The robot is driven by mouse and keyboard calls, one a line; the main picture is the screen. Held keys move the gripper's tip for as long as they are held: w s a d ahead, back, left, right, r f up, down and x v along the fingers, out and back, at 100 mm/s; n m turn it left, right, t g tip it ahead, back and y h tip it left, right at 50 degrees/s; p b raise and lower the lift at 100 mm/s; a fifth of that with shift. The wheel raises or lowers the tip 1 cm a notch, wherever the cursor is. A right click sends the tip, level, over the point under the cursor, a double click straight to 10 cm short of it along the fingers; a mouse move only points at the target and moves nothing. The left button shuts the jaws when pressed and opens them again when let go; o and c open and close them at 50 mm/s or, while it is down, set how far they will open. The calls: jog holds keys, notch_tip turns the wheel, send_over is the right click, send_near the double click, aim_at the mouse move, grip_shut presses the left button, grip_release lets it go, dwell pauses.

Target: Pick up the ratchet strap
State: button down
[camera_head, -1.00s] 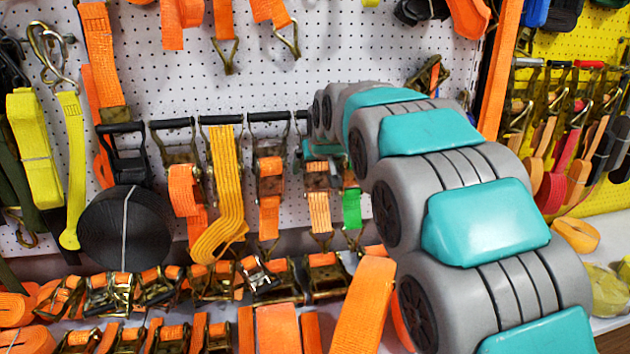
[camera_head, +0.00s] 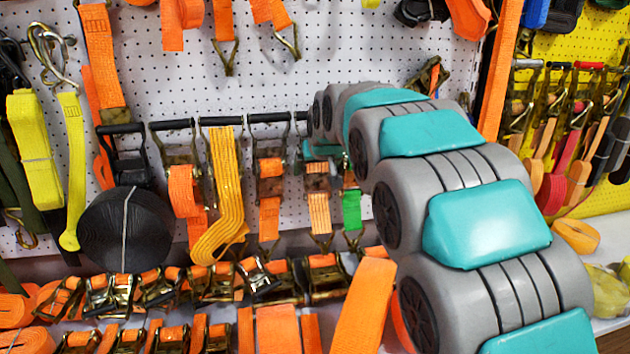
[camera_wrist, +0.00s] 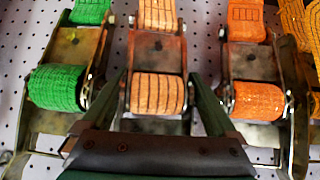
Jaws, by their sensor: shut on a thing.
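A ratchet strap with pale orange, dark-striped webbing (camera_wrist: 157,92) and a metal ratchet frame is in the middle of the wrist view. It hangs on the white pegboard and shows in the head view as a striped orange strap (camera_head: 318,207). My gripper (camera_wrist: 160,78) has one dark finger on each side of this strap's ratchet and is shut on it. In the head view my gripper (camera_head: 322,152) is small and partly hidden behind my arm. The strap's upper part is hidden there.
A green strap (camera_wrist: 57,88) and a plain orange strap (camera_wrist: 259,100) hang close on either side of the held one. A yellow strap (camera_head: 226,190) and a black roll (camera_head: 118,230) hang further left. Several ratchets and orange straps (camera_head: 277,328) crowd the shelf below.

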jog(key=shift+r, duration=0.15)
jog(key=s+d, duration=0.2)
jog(key=s, duration=0.6)
jog(key=s+d+r+p, duration=0.1)
jog(key=s+d, duration=0.2)
jog(key=s, duration=0.6)
jog(key=shift+r, duration=0.25)
jog(key=shift+s, duration=0.15)
jog(key=shift+d, duration=0.1)
dwell(0.3)
jog(key=w+d+m+h+p, duration=0.1)
jog(key=w+d+m+h, duration=0.1)
jog(key=w+d, duration=1.1)
jog(key=d+m, duration=0.1)
jog(key=d, duration=0.3)
jog(key=shift+w+r+p, duration=0.35)
jog(key=shift+w+p, duration=0.05)
jog(key=shift+w, duration=0.1)
